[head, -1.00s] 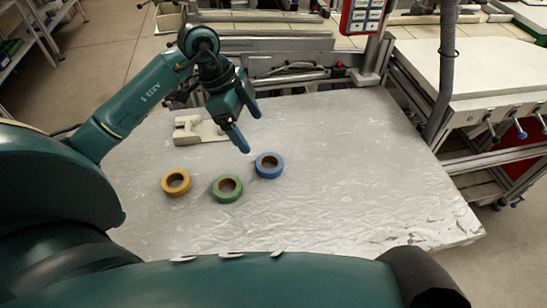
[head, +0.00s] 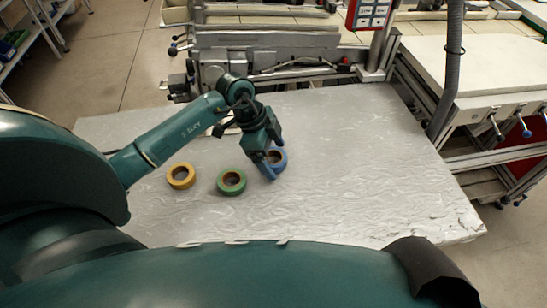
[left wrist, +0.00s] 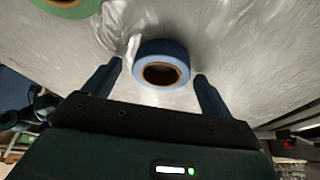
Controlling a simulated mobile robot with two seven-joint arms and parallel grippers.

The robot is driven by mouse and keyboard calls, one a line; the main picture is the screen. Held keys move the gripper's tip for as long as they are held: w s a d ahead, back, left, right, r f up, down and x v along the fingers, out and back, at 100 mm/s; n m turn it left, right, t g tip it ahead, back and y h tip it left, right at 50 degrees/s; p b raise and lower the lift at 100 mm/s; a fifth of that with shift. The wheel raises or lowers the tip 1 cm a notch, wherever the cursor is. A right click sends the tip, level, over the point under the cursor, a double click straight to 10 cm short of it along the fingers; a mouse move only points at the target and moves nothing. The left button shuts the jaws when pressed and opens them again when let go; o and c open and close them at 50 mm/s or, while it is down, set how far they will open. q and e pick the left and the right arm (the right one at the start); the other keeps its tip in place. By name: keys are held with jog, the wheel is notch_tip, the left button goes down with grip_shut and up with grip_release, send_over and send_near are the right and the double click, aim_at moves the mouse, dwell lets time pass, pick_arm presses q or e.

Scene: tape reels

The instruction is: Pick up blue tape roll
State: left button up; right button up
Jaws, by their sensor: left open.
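The blue tape roll (head: 279,157) lies flat on the silver-covered table, partly hidden by my left gripper in the head view. In the left wrist view the blue tape roll (left wrist: 161,57) shows whole, with its brown core. My left gripper (head: 270,172) is open and low over the roll. In the left wrist view its two fingers (left wrist: 157,72) are apart, one to each side of the roll, with a gap on both sides. My right gripper is not in view.
A green tape roll (head: 231,181) lies just left of the blue one, and a yellow tape roll (head: 181,175) lies further left. The table (head: 370,170) is bare to the right. Metal machinery (head: 270,60) stands along its back edge.

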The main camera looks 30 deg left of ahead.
pick_arm(q)
jog(key=c, duration=1.1)
jog(key=shift+r, duration=0.15)
